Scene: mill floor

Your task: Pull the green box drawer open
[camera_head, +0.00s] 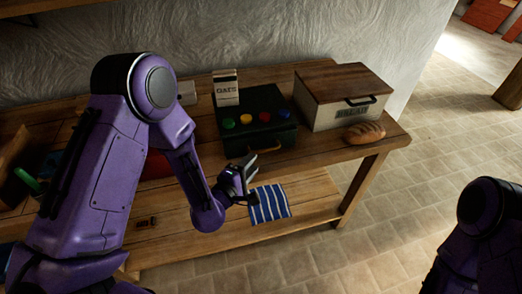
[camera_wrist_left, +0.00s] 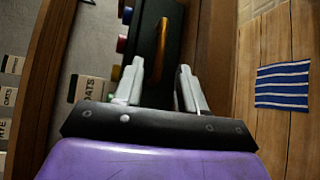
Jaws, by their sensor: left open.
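The dark green box (camera_head: 228,138) stands on the wooden table, with several coloured round pieces on its top. A brass handle (camera_head: 268,150) is on its front. In the left wrist view the handle (camera_wrist_left: 160,50) lies ahead of my left gripper, between the lines of its two fingers, against the dark front (camera_wrist_left: 145,35). My left gripper (camera_head: 247,168) is open and empty, just in front of the box front and close to the handle. Fingers and handle look apart. My right arm shows at the lower right in the head view, but its gripper is out of frame.
An oats carton (camera_head: 226,92) stands on the box's back left. A bread box (camera_head: 340,100) and a loaf (camera_head: 365,132) are to its right. A blue striped cloth (camera_head: 270,203) lies on the lower shelf (camera_head: 310,200), below the gripper.

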